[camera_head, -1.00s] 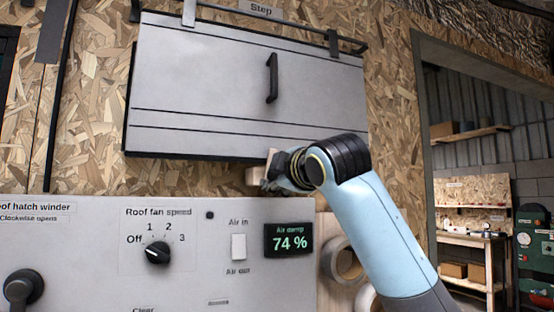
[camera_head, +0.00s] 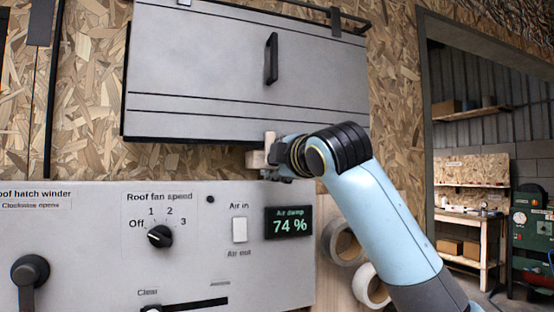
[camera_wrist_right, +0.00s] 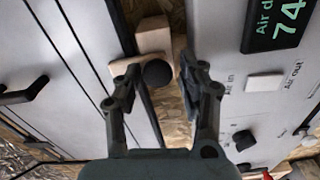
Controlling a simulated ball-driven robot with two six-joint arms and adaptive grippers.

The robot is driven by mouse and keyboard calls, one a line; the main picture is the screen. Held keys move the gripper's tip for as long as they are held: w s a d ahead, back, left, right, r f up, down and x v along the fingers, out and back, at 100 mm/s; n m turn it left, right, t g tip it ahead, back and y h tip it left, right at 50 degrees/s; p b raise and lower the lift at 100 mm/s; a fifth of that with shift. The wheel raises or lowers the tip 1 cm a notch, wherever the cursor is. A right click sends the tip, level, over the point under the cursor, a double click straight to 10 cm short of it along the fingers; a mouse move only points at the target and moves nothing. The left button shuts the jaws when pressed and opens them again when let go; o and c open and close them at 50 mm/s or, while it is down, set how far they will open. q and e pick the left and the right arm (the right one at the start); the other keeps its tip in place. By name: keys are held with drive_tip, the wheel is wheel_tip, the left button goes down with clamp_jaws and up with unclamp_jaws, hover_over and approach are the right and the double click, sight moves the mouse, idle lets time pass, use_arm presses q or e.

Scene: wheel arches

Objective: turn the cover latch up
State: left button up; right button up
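The cover (camera_head: 200,70) is a flat grey panel with a black handle (camera_head: 271,58), closed against the chipboard wall. At its lower right edge is a pale wooden latch (camera_head: 256,159), partly hidden by my right gripper (camera_head: 276,161). In the right wrist view the wooden latch (camera_wrist_right: 153,36) shows with a round black knob (camera_wrist_right: 157,73). My right gripper (camera_wrist_right: 160,76) is open, with one finger on each side of the knob. I cannot tell whether either finger touches it. My left gripper is not in view.
Below the cover is a grey control panel (camera_head: 90,240) with a fan dial (camera_head: 160,236), a white rocker switch (camera_head: 239,230) and a display (camera_head: 289,222) reading 74 %. Tape rolls (camera_head: 343,243) hang right of it, behind my right arm. A doorway opens farther right.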

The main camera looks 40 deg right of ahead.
drive_tip(key=shift+o, duration=0.8)
drive_tip(key=v, duration=0.7)
drive_tip(key=shift+s, duration=0.2)
drive_tip(key=shift+a, duration=0.1)
